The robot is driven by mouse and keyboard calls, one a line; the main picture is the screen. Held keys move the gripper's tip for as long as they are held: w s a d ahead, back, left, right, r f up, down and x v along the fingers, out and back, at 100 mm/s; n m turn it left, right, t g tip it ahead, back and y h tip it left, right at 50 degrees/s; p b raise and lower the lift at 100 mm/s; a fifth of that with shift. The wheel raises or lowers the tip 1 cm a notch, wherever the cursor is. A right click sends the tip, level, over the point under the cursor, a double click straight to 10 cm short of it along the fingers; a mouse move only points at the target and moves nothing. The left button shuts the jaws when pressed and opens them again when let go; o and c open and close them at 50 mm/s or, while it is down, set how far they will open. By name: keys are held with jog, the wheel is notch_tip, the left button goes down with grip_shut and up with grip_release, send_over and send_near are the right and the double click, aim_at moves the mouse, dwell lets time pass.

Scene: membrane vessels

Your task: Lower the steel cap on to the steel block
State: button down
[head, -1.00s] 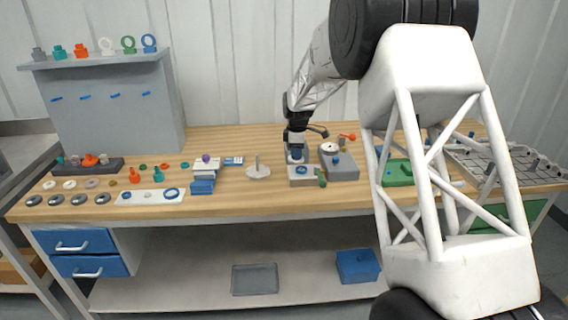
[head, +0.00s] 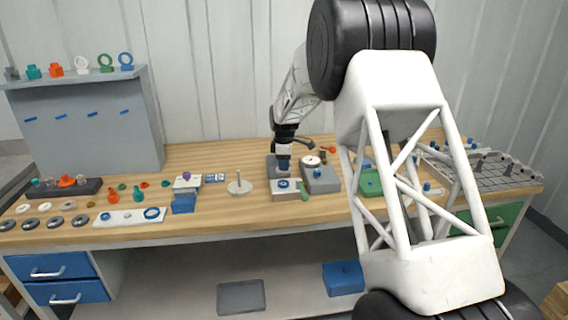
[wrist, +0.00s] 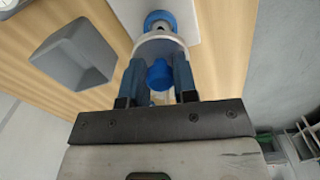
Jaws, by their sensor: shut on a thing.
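My gripper (head: 284,164) points down over the grey steel block (head: 287,190) in the middle of the bench. In the wrist view my gripper (wrist: 158,78) has its two blue-grey fingers on either side of a blue knob (wrist: 160,74). A pale grey round part (wrist: 159,44) shows just beyond the fingertips and appears to be the steel cap, in my grip. In the head view the cap is too small and too hidden by the gripper to make out clearly. I cannot tell whether it touches the block.
A grey unit with a round dial (head: 312,161) stands close right of the block. A pale disc with a post (head: 239,185) stands to the left, with bare bench between. A blue box (head: 184,204) is farther left.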

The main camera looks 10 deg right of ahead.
aim_at(284, 173)
jog(key=shift+f, duration=2.25)
jog(key=c, duration=0.8)
grip_release()
jog(key=shift+f, duration=0.1)
jog(key=shift+r, duration=3.95)
jog(key=shift+s, duration=0.1)
